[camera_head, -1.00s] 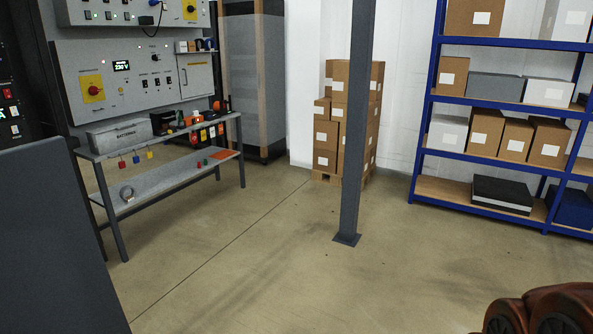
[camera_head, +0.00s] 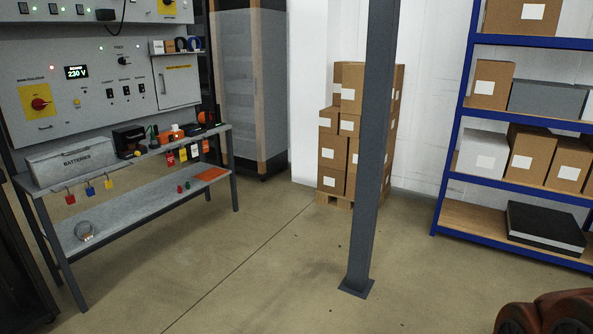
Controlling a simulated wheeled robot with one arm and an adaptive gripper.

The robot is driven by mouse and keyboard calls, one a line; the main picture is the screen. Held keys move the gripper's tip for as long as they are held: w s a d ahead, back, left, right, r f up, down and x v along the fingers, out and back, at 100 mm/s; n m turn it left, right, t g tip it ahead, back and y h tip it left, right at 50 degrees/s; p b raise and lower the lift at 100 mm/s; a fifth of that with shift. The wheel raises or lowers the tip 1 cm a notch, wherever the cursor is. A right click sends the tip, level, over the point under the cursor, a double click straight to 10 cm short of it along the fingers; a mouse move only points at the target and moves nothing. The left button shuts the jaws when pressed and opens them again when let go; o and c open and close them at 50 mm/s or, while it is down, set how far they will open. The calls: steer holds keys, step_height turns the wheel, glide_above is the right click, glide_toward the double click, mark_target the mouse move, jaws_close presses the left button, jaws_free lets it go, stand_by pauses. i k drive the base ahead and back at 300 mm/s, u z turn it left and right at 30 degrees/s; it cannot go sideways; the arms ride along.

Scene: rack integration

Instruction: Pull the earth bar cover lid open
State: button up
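A grey wall panel (camera_head: 95,110) with switches and a lit display stands at the left. On its right part is a closed grey cover (camera_head: 177,84) with a yellow label strip and a small dark handle (camera_head: 162,83) near its left edge. It may be the earth bar cover lid, but the label is too small to read. My gripper is not in view.
A grey bench (camera_head: 150,158) stands in front of the panel, holding a batteries box (camera_head: 85,158), padlocks and small tools. A dark post (camera_head: 369,150) rises mid-floor. Stacked cartons (camera_head: 335,150) and a blue shelf rack (camera_head: 455,120) stand behind it. The floor between bench and post is clear.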

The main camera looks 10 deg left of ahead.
mark_target(128, 135)
steer(key=i, duration=0.2)
steer(key=u, duration=1.85)
steer(key=i, duration=3.65)
